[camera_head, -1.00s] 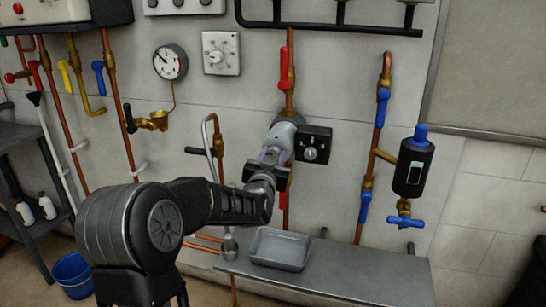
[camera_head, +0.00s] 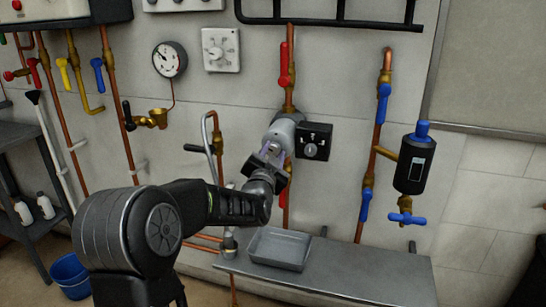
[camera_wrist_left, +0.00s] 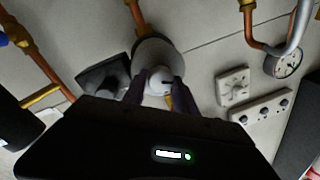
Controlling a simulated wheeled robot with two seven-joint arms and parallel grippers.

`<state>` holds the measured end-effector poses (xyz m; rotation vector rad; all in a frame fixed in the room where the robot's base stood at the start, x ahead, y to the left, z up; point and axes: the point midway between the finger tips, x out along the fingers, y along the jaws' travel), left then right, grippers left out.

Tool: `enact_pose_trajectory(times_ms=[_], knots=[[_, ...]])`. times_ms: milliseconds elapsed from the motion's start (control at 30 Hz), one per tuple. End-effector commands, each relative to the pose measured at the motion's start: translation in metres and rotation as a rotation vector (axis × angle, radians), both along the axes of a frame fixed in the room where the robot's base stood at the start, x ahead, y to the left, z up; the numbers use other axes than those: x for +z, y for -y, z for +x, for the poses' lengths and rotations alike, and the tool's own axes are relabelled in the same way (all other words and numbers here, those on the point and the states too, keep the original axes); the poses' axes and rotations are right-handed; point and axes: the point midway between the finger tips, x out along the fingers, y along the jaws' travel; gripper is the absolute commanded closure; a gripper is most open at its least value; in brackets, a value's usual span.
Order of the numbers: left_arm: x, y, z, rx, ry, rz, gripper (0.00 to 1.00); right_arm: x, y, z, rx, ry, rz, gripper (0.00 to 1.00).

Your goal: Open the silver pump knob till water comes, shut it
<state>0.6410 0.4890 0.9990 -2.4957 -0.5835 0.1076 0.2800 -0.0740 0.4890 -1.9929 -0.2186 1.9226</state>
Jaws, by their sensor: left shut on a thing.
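The silver-grey pump (camera_head: 284,130) sits on a vertical copper pipe, with a black control box (camera_head: 313,141) on its right side. My left gripper (camera_head: 271,154) is at the pump's front end, and the arm hides part of that end. In the left wrist view, the pale silver knob (camera_wrist_left: 160,81) lies between the two fingers, in front of the pump's round body (camera_wrist_left: 152,55). The gripper is shut on the knob. No water shows. My right gripper is out of view.
A grey tray (camera_head: 279,249) stands on a metal bench (camera_head: 340,272) below the pump. A red lever (camera_head: 284,65) is above the pump. A bent grey pipe (camera_head: 207,135) is close on the left; a black cylinder with blue valves (camera_head: 413,172) is farther right.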

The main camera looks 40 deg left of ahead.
Motion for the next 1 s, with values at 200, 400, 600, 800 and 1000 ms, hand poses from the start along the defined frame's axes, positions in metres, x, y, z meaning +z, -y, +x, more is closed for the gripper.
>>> enact_pose_trajectory(times_ms=[200, 400, 600, 800, 1000], knots=[[-0.003, -0.001, 0.0, 0.002, -0.066, 0.193, 1.0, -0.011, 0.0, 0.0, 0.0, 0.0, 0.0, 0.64], [-0.003, -0.001, 0.0, 0.001, -0.129, 0.371, 1.0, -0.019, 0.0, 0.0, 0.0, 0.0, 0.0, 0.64], [-0.003, -0.001, -0.001, 0.001, -0.185, 0.533, 1.0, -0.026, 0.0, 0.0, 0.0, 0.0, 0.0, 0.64], [-0.003, -0.001, -0.001, 0.001, -0.226, 0.648, 1.0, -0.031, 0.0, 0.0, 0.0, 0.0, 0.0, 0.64], [-0.003, -0.001, -0.001, 0.0, -0.248, 0.709, 1.0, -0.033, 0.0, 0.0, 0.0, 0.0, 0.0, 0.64]])
